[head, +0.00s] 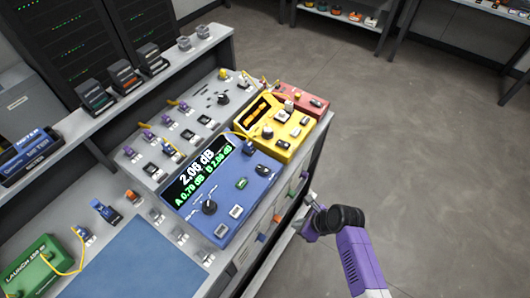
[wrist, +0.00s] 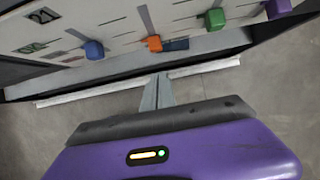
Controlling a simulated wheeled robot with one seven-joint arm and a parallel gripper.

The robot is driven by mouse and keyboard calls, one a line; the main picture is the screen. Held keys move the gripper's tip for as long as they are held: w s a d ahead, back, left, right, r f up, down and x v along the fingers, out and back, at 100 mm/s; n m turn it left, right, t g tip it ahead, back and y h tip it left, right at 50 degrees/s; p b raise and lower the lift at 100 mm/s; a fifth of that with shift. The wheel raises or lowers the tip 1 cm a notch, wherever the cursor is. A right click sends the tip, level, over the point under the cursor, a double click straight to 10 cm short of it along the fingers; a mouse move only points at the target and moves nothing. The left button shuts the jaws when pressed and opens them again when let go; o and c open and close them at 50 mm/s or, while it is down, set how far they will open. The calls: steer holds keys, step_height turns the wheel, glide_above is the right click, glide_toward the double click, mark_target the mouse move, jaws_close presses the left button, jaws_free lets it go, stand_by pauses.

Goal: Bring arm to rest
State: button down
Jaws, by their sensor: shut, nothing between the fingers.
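My gripper (head: 309,200) is at the front edge of the bench, beside its front panel, at the end of my purple arm. In the wrist view its narrow grey fingers (wrist: 157,92) are together and hold nothing. They point toward the bench's lower front edge, with floor on both sides. Whether they touch the bench is hard to tell.
The bench front carries blue (wrist: 94,49), orange (wrist: 153,43), green (wrist: 214,18) and purple (wrist: 278,8) blocks. On top stand a blue meter (head: 228,190) reading 2.06 dB, a yellow unit (head: 270,125) and a red unit (head: 300,100). The floor (head: 430,150) at right is clear.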

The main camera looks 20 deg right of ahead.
steer(key=w+d+r+n+t+h, duration=0.2)
steer(key=d+r+n+t, duration=0.1)
steer(key=r+n, duration=0.25)
steer(key=w+d+r+n+t+h, duration=0.2)
steer(key=r+n+t, duration=0.1)
steer(key=r+n, duration=0.3)
steer(key=s+a+r+n+t+b, duration=0.1)
steer(key=s+a+r+n+t, duration=0.1)
steer(key=s+r+n, duration=0.6)
steer(key=s+a+r+n+t+b, duration=0.2)
steer(key=s+a+r+n, duration=0.3)
steer(key=s, duration=1.5)
step_height(320, 180, up, 8)
steer(key=n, duration=0.4)
steer(key=shift+s+a+y, duration=0.2)
steer(key=shift+s+y, duration=0.15)
steer(key=shift+y, duration=0.05)
